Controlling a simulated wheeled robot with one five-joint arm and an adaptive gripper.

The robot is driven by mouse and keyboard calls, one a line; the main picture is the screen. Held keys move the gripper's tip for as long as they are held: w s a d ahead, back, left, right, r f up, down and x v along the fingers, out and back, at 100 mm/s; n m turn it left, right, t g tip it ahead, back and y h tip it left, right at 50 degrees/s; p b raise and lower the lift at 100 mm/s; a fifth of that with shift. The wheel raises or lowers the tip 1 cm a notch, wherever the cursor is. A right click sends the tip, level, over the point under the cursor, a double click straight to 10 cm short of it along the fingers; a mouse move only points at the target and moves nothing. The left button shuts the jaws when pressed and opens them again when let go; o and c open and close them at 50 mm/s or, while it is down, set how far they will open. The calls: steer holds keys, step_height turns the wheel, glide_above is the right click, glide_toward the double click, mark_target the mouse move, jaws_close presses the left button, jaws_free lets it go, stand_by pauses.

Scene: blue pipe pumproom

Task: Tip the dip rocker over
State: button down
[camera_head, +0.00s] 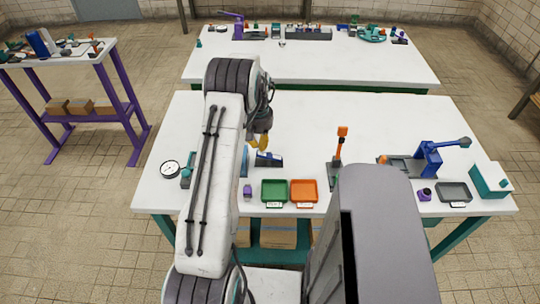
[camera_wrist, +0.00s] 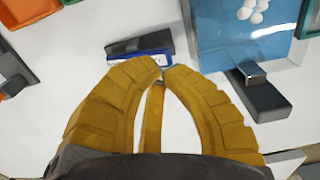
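A small blue-and-dark block with a sloped top (camera_head: 268,159), which I take for the dip rocker, sits on the white bench, left of the bench's middle. In the wrist view the blue-and-dark block (camera_wrist: 140,52) lies just beyond my fingertips. My gripper (camera_head: 259,142) has yellow fingers and hangs close to that block. In the wrist view its fingertips (camera_wrist: 163,70) nearly meet, with nothing seen between them. I cannot tell whether they touch the block. My arm hides part of the bench left of it.
A blue panel with white discs (camera_wrist: 250,25) and a dark block with a metal piece (camera_wrist: 257,92) stand to the right in the wrist view. Green (camera_head: 274,190) and orange (camera_head: 304,190) trays lie at the front. An orange-handled lever (camera_head: 340,145) stands right.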

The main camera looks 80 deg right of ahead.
mark_target(260, 154)
steer(key=shift+f+b, duration=0.3)
steer(key=shift+f, duration=0.05)
steer(key=shift+f+b, duration=1.75)
steer(key=shift+f, duration=0.55)
steer(key=shift+a+f, duration=0.1)
steer(key=shift+a, duration=0.05)
steer(key=shift+r+p, duration=2.35)
steer(key=shift+r, duration=2)
